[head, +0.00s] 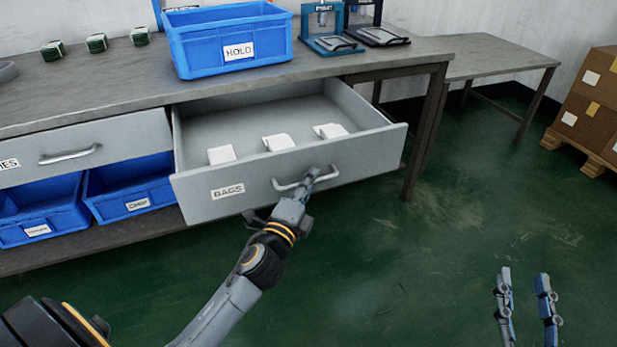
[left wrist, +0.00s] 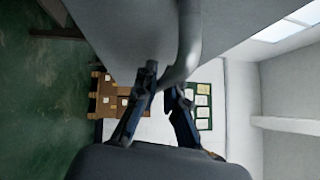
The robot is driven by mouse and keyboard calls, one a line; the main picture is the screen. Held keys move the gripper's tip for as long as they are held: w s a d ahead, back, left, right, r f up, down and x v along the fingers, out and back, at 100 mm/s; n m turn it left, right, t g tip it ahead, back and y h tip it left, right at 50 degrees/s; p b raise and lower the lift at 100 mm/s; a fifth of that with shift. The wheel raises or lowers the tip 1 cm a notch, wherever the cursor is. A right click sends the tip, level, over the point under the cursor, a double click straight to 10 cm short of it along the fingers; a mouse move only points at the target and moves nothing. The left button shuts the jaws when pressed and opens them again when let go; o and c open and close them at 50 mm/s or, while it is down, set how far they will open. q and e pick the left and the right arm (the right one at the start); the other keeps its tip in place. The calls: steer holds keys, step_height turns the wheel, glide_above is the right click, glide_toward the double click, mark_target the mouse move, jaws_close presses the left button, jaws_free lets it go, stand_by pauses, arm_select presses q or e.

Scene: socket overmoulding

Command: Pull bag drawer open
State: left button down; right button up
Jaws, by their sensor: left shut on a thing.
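The grey drawer (head: 360,158) labelled BAGS stands pulled out from under the workbench. Several white bag packs (head: 279,142) lie inside it. My left gripper (head: 310,175) is at the drawer's bar handle (head: 290,185) and shut on it, near the handle's right end. In the left wrist view the handle (left wrist: 187,50) runs down to the two fingertips (left wrist: 165,85). My right gripper (head: 527,285) is at the lower right over the floor, its two fingers apart with nothing between them.
A blue bin (head: 230,50) labelled HOLD stands on the workbench (head: 110,85) above the drawer. A closed drawer (head: 100,143) and blue bins (head: 130,190) are at the left. Cardboard boxes (head: 590,100) stand at the far right. The green floor in front is clear.

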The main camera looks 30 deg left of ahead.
arm_select(q)
steer(key=c, duration=1.7)
jaws_free()
steer(key=shift+s, duration=0.1)
steer(key=s+f, duration=0.1)
steer(key=s, duration=1)
steer(key=shift+s+d+f, duration=0.3)
steer(key=shift+s+d, duration=0.05)
steer(key=shift+d, duration=0.1)
